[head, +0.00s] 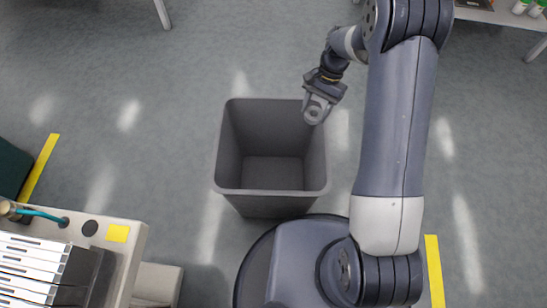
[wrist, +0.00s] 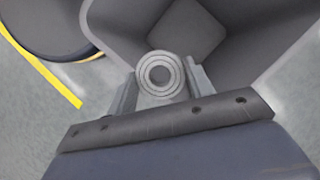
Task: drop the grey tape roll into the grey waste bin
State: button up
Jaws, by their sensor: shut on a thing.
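The grey waste bin (head: 271,191) stands open on the floor in the middle of the head view and looks empty inside. My gripper (head: 318,103) is at the bin's upper right rim in the head view. It is shut on the grey tape roll (head: 314,114), which shows as a small grey ring between the fingers. In the wrist view the tape roll (wrist: 160,75) is held between the two fingers, its round hole facing the camera. The bin (wrist: 227,50) opens just beyond it in that view. The roll appears over or close to the bin's rim.
A trolley (head: 136,238) with white slotted units (head: 30,265) stands at the lower left. A table (head: 505,14) with green-topped bottles is at the upper right. Yellow floor lines (head: 38,169) run at the left and lower right. The floor left of the bin is clear.

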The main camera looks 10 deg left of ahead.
jog(key=s+a+f+m+t+y+p, duration=0.1)
jog(key=s+a+f+m+t+p, duration=0.15)
jog(key=a+m, duration=0.3)
jog(key=s+a+f+m+t+y+p, duration=0.1)
jog(key=a+f+m+p, duration=0.1)
jog(key=a+m+p, duration=0.3)
notch_tip(320, 180, down, 6)
jog(key=b, duration=0.5)
jog(key=shift+d, duration=0.15)
jog(key=shift+m, duration=0.25)
jog(key=o, duration=1)
jog(key=shift+y, duration=0.3)
jog(key=p+v, duration=0.2)
jog(key=v, duration=0.8)
jog(key=shift+d+r, duration=0.1)
jog(key=shift+r, duration=0.25)
